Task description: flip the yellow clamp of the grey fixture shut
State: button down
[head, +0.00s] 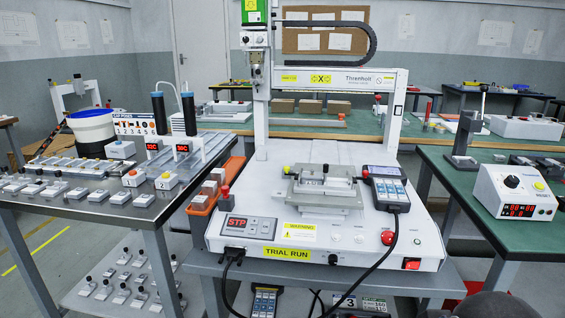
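The grey fixture (318,188) sits on the white bed of the gantry screwdriver machine (262,190), in the middle of the head view. A small yellow knob (286,169), which looks like the clamp's tip, shows at the fixture's left back. A red knob (365,173) shows at its right. The clamp is too small for me to tell how its lever stands. My gripper is not in view; only a dark rounded shape, perhaps part of my arm, shows at the bottom right edge.
A handheld pendant (389,189) lies right of the fixture, its black cable running down the machine's front. A red button (387,238) sits on the front panel. The gantry column (260,100) rises behind left. A cluttered metal table (85,203) stands left, a green bench (455,185) right.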

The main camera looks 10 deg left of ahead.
aim_at(287, 168)
jog(key=u, duration=0.9)
jog(key=i, duration=0.6)
jog(key=z, duration=1.4)
